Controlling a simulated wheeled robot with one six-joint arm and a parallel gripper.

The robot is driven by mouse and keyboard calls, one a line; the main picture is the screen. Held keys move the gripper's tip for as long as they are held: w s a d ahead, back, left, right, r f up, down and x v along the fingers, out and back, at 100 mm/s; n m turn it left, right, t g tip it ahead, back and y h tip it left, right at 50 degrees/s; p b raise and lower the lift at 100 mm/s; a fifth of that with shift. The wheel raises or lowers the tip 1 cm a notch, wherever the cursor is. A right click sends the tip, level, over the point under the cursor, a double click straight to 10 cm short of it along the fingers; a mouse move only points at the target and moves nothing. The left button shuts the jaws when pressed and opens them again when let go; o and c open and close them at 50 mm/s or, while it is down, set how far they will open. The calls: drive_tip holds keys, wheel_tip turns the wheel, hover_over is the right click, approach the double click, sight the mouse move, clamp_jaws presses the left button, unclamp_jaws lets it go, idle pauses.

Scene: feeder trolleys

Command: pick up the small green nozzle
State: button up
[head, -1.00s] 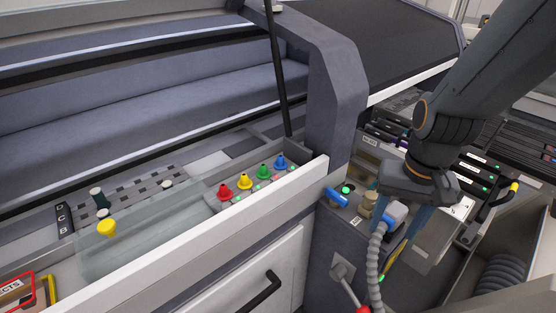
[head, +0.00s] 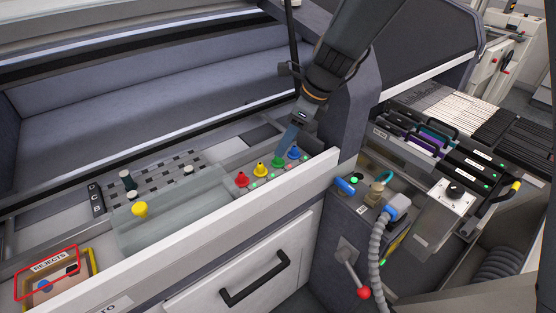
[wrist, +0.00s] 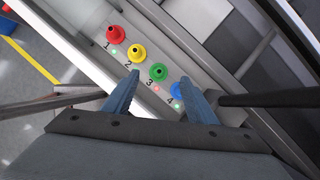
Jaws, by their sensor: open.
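The small green nozzle (head: 277,161) stands third in a row of coloured nozzles in the drawer, by the number 3 in the wrist view (wrist: 158,71). My gripper (head: 285,145) is over the right end of the row, close to the green nozzle. The green nozzle shows just beyond and between the fingertips. The right finger partly covers the blue nozzle (wrist: 177,90). In the head view I cannot tell the exact gap between finger and green nozzle.
Red (head: 242,179) and yellow (head: 261,170) nozzles stand left of the green one, the blue one right. The white drawer front (head: 230,222) runs along the near side. A perforated plate (head: 160,178) and a rejects tray (head: 92,264) lie left.

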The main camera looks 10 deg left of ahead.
sight(278, 161)
drive_tip(key=shift+d+p+x, duration=0.15)
drive_tip(key=shift+p+x, duration=0.25)
drive_tip(key=shift+x, duration=1.1)
drive_tip(key=shift+d+p+x, duration=0.1)
drive_tip(key=shift+p+x, duration=0.25)
drive_tip(key=shift+x, duration=1.1)
drive_tip(key=shift+s+f, duration=0.15)
drive_tip(key=c, duration=1.1)
